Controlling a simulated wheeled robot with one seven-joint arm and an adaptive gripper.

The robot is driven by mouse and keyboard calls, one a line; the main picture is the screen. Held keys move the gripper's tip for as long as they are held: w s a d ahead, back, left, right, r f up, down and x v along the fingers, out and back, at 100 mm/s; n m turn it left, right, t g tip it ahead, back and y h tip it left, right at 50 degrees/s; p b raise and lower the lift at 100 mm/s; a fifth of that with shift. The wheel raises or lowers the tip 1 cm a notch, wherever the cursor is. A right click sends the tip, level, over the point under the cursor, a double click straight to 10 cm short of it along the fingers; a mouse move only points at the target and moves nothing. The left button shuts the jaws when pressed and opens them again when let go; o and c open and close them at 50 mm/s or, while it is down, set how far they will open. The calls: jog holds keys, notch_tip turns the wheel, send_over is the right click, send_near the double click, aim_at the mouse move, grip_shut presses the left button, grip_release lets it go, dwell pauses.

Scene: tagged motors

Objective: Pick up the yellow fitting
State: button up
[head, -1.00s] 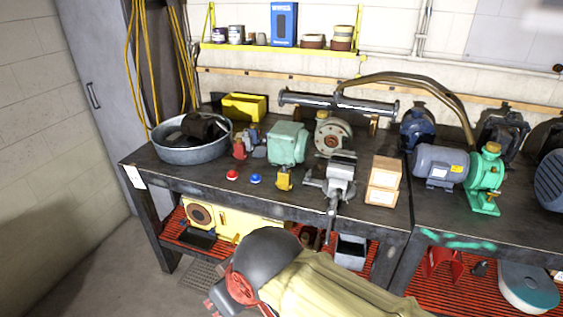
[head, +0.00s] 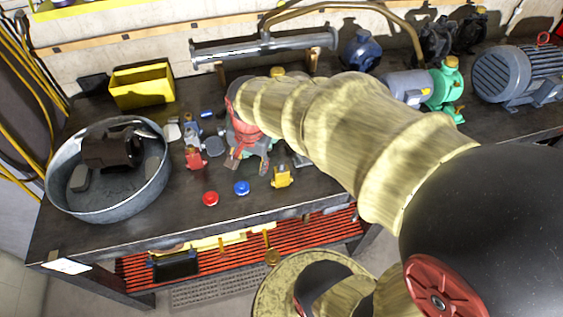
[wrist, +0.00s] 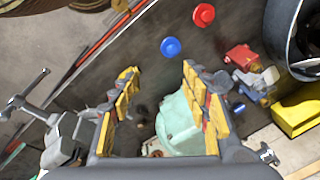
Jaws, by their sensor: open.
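The yellow fitting (head: 282,177) stands on the dark workbench, right of a blue button-like piece (head: 241,188) and close to the bench's front edge. My gripper (head: 249,163) is over the bench, just left of the fitting and a little behind it in the head view. In the wrist view my gripper (wrist: 160,88) is open, with nothing held between its yellow-padded fingers. A pale green housing (wrist: 178,125) shows below and between the fingers. In the wrist view I cannot tell the fitting apart from the yellow pads of the left finger.
A red button-like piece (head: 210,198) lies left of the blue one. A red fitting (head: 194,158) stands behind them. A round metal tub (head: 62,200) and a yellow bin (head: 142,86) are at left. A vise (wrist: 62,140) is beside the left finger.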

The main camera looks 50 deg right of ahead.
aim_at(283, 163)
jog(key=d+f+m+p, duration=0.1)
jog(key=d+m, duration=0.1)
jog(key=d, duration=0.1)
jog(key=d+f+m+g+p, duration=0.1)
jog(key=d+f+m+p, duration=0.1)
jog(key=d+m, duration=0.1)
jog(key=d+f+m+p, duration=0.1)
jog(key=d+m+p, duration=0.1)
jog(key=d+m, duration=0.1)
jog(key=shift+s+f+g+y, duration=0.2)
jog(key=shift+g+y, duration=0.1)
jog(key=shift+g, duration=0.1)
jog(key=d+f+m, duration=0.1)
jog(key=s+d+f+m+p, duration=0.1)
jog(key=shift+m+g, duration=0.3)
jog(key=shift+m, duration=0.1)
notch_tip(283, 163, down, 3)
jog(key=shift+s+d+r+m, duration=0.1)
jog(key=shift+s+d+m, duration=0.05)
jog(key=shift+m, duration=0.15)
jog(key=f, duration=0.4)
jog(key=f+b, duration=0.1)
jog(key=shift+w+f, duration=0.25)
jog(key=shift+f, duration=0.15)
jog(key=c, duration=0.4)
jog(key=c, duration=0.7)
jog(key=shift+r, duration=0.1)
grip_shut()
